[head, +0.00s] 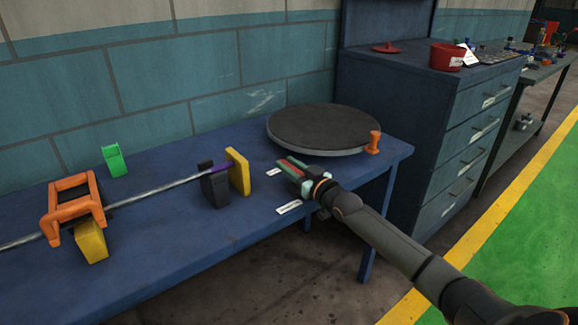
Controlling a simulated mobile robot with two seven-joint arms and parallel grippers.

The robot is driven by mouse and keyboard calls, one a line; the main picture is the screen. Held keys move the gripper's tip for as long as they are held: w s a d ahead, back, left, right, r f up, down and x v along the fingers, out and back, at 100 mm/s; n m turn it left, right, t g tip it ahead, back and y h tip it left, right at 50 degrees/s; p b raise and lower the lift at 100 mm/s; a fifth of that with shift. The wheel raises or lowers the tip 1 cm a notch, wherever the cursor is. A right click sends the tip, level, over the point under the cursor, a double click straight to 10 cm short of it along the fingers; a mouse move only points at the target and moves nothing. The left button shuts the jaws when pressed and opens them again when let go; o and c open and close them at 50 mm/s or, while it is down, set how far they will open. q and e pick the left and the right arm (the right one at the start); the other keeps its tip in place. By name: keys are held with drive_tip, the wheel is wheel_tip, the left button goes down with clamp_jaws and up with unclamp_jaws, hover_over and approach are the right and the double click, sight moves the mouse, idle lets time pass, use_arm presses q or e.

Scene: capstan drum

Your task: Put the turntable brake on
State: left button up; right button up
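The turntable is a dark round disc (322,126) with a grey rim, lying flat at the right end of the blue bench. A short orange post (373,143) stands at its right front edge. My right gripper (291,169) is over the bench just in front of the disc, pointing left. Its fingers look green, with a strip of red between them. I cannot tell whether the red is part of a brake lever, or whether the fingers are closed on it. One white label (274,171) lies beyond the fingers and another (289,207) on the near side. My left gripper is out of view.
On the bench (190,240), left of my gripper, a metal rod (150,190) runs through an orange frame (73,204) and past yellow and dark blocks. A green piece (114,160) stands behind. A blue drawer cabinet (440,110) stands right of the bench.

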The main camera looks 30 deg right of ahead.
clamp_jaws()
idle(1.0)
